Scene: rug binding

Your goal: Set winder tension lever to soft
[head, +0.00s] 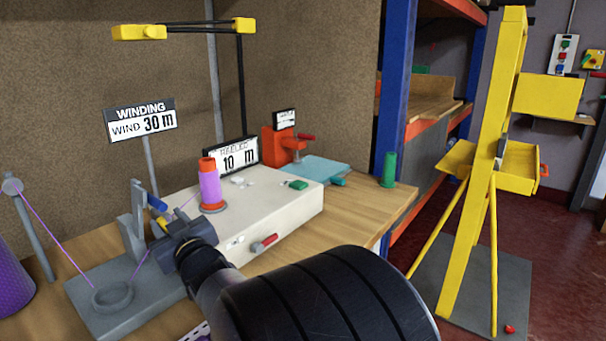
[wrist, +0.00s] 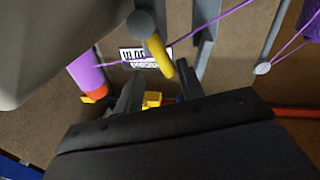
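The winder is a white box (head: 285,205) on the wooden bench, with a purple spool (head: 209,187) on an orange base on top. A grey upright bracket (head: 133,235) stands at its left on a grey plate. In the wrist view a lever with a yellow grip (wrist: 160,57) on a round grey pivot (wrist: 141,24) reaches toward the space between my fingertips. My gripper (head: 172,228) is beside the bracket; its fingers stand apart in the wrist view (wrist: 158,88). I cannot tell whether either finger touches the lever. The lever's setting marks are not readable.
A purple thread (head: 45,222) runs from a post at the left to the grey plate's ring (head: 112,296). A red-handled lever (head: 264,243) and a green button (head: 298,185) are on the box. A sign (head: 141,120) reads "WIND 30 m". A yellow stand (head: 480,170) is at right.

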